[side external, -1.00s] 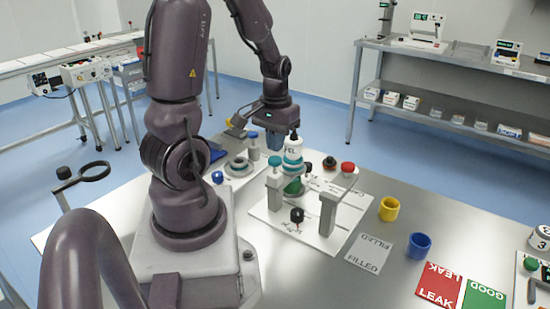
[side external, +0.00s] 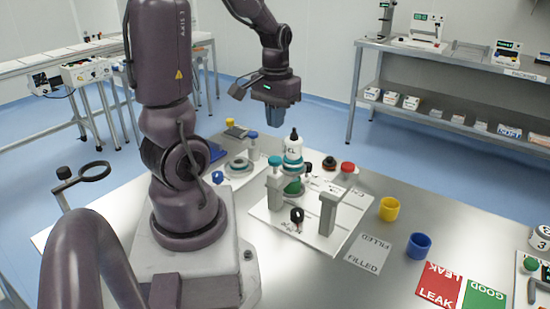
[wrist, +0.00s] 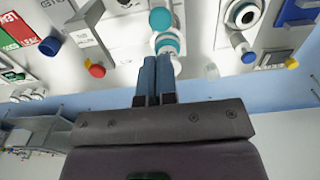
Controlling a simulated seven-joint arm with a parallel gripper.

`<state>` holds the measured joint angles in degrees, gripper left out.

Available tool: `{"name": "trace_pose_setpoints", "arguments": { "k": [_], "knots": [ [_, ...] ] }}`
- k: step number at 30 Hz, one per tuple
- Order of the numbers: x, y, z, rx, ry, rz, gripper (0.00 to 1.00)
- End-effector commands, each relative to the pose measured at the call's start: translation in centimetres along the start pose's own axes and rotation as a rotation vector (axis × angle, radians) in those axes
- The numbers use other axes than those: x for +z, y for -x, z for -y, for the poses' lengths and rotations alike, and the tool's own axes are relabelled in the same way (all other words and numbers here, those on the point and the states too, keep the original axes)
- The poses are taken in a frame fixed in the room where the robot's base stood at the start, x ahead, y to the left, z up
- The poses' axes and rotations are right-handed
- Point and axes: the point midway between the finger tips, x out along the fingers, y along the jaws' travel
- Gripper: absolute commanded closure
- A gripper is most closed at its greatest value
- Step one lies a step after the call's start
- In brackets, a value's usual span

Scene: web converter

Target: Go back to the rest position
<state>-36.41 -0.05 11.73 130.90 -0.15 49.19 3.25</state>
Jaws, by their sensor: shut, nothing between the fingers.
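My gripper (side external: 274,125) is shut and empty, raised in the air above the back edge of the steel table (side external: 300,262). In the wrist view its two blue fingers (wrist: 157,62) are together with nothing between them. A white bottle with a teal band (side external: 293,155) stands upright on the fixture plate, in front of and below my gripper, apart from it. In the wrist view a teal cap (wrist: 160,20) and a teal ring shape show just beyond the fingertips.
The fixture's grey posts (side external: 327,212) and a red knob (side external: 348,169) stand near the bottle. A yellow cup (side external: 389,208) and a blue cup (side external: 419,246) stand right. A FILLED card (side external: 369,254) and LEAK card (side external: 440,287) lie flat. A ring stand (side external: 95,172) is left.

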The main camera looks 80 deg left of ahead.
Motion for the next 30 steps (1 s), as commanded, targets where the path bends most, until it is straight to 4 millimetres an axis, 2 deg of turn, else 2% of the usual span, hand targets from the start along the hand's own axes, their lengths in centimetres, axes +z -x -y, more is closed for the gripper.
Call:
{"name": "trace_pose_setpoints", "arguments": {
  "k": [8,11,14,16,21,27,30],
  "knots": [
    [0.0,0.0,0.0,0.0,0.002,0.0,1.0],
    [0.8,0.0,-0.6,0.005,-0.003,0.009,1.0],
    [1.9,1.5,-2.9,0.019,-0.083,-0.04,1.0],
    [3.0,3.0,-5.4,0.034,-0.175,-0.096,1.0],
    [7.3,6.7,-10.9,0.085,-0.445,-0.257,1.0],
    [11.8,9.6,-14.3,0.155,-0.686,-0.415,1.0],
    [13.0,10.5,-15.1,0.182,-0.75,-0.46,1.0]
  ]
}}
